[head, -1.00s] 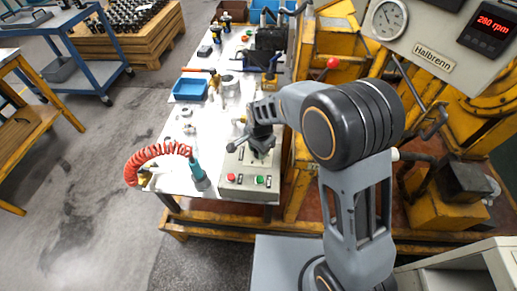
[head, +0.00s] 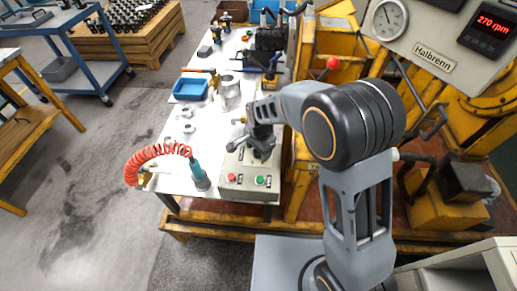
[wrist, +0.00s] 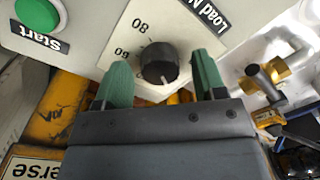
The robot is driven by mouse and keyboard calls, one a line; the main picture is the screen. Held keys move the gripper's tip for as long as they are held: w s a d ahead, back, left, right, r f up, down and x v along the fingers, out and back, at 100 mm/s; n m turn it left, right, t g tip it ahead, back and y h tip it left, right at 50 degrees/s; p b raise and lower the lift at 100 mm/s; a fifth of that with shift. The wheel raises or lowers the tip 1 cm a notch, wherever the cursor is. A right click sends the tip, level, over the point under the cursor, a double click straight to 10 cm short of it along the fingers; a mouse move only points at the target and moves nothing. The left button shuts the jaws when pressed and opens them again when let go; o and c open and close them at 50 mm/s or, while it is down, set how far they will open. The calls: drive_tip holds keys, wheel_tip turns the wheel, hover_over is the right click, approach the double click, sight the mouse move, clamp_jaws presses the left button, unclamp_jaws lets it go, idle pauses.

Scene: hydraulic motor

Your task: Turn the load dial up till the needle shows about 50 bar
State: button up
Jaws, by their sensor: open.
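The load dial (wrist: 160,63) is a dark round knob on the light grey control panel, with printed numbers 60 and 80 beside it and a cropped "Load" label above right. My gripper (wrist: 162,74) is open, with one green fingertip on each side of the knob and visible gaps between. In the head view my gripper (head: 258,150) is over the control box (head: 230,189), and the dial is hidden there. The round gauge (head: 389,20) is at the top right of the head view; its needle is too small to read.
A red display (head: 490,24) beside the gauge reads 270 rpm. The box has a red button (head: 231,177) and a green Start button (wrist: 38,13). A coiled red hose (head: 150,150) and a blue tray (head: 190,89) are on the bench to the left.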

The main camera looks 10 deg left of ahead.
wheel_tip(320, 180, up, 14)
drive_tip(key=shift+s+d+f+p, duration=0.15)
drive_tip(key=shift+s+d+p, duration=0.1)
drive_tip(key=shift+p, duration=0.2)
idle(0.5)
